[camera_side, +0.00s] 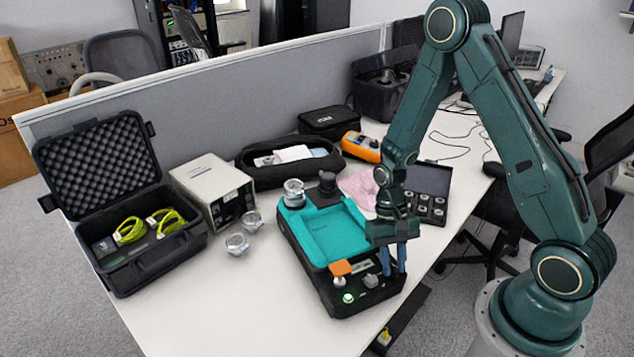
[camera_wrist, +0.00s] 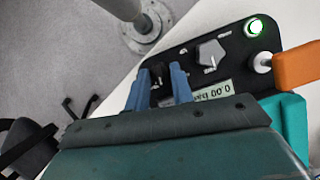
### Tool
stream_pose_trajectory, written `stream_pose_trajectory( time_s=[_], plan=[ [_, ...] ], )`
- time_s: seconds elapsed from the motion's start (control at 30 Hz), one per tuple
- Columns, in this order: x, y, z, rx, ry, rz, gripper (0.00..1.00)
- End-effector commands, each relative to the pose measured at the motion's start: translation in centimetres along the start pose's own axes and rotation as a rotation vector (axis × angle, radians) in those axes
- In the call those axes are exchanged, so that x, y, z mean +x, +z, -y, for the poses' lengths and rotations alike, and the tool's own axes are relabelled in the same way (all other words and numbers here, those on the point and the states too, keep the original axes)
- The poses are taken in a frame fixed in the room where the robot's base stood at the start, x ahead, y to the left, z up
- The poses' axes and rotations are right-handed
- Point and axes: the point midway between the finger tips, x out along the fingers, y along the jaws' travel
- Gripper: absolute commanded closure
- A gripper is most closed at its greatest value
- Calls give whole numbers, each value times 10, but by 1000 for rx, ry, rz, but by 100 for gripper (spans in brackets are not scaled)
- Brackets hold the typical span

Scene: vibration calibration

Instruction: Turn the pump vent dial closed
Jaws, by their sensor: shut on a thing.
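The pump is a black and teal unit (camera_side: 320,235) at the front of the table, its control panel (camera_wrist: 188,55) facing the front edge. My gripper (camera_side: 394,260) points down over the panel's right corner. In the wrist view, its blue fingers (camera_wrist: 161,84) stand on both sides of a small black dial (camera_wrist: 158,70), which appears to be the vent dial. The fingers are shut on it. In the side view the fingers hide this dial. Its printed marks are too small to read.
Beside the dial are a grey knob (camera_wrist: 211,53), a green-lit button (camera_wrist: 255,27) and an orange lever (camera_wrist: 297,67). Glass-topped parts (camera_side: 237,243) and an open black case (camera_side: 150,262) stand to the left. The table's front left is clear.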

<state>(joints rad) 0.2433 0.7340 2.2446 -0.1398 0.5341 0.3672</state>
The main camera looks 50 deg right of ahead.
Motion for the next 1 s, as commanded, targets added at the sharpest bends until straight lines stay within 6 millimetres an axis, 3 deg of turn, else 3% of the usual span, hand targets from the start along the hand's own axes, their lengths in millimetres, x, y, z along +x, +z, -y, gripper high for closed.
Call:
stream_pose_trajectory(
  time_s=[0.7, 1.0],
  plan=[
    [0, 2, 7, -628, 260, -3, 100],
    [1, 2, 8, -822, 341, -3, 100]
  ],
)
